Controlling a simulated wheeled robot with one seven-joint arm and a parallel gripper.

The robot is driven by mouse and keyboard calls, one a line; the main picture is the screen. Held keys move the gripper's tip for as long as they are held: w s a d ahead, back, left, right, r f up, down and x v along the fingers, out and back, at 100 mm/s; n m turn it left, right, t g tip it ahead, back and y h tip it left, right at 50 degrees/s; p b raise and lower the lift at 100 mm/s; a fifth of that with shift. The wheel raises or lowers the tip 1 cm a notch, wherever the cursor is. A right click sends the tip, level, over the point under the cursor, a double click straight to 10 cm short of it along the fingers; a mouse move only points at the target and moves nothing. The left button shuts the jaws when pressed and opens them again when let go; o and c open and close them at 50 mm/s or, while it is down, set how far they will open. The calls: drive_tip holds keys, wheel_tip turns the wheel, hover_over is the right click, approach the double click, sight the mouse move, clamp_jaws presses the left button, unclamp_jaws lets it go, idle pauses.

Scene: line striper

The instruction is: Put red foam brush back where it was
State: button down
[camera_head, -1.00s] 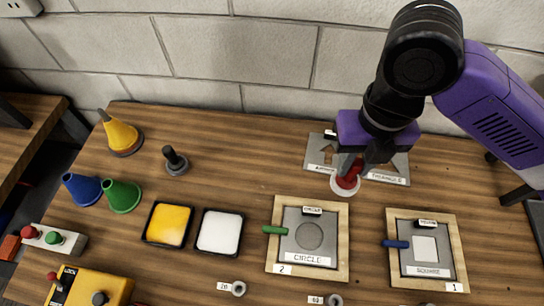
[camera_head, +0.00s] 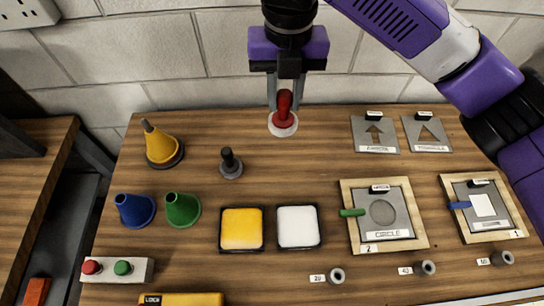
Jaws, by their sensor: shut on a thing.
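The red foam brush (camera_head: 284,108) has a red handle and a pale round foam base. In the head view it is upright between the fingers of my gripper (camera_head: 285,95), which is shut on its handle. The brush is over the back part of the wooden table, near the wall. I cannot tell whether its base touches the table or hangs above it. A similar black-handled brush (camera_head: 231,164) stands in front and to the left of it.
Yellow pad (camera_head: 242,229) and white pad (camera_head: 298,226) lie in front. Stencil plates (camera_head: 375,134) and framed stencils (camera_head: 383,214) are to the right. Yellow (camera_head: 161,148), blue (camera_head: 134,210) and green (camera_head: 182,209) cones stand left. Bare table surrounds the black-handled brush.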

sight(283, 119)
drive_tip(key=shift+f+p, duration=0.35)
drive_tip(key=shift+f, duration=8.6)
drive_tip(key=shift+f, duration=0.1)
drive_tip(key=c, duration=1.1)
unclamp_jaws()
drive_tip(key=shift+c, duration=0.2)
wheel_tip(283, 119, up, 12)
drive_tip(key=shift+r+b, duration=0.15)
drive_tip(key=shift+b, duration=0.4)
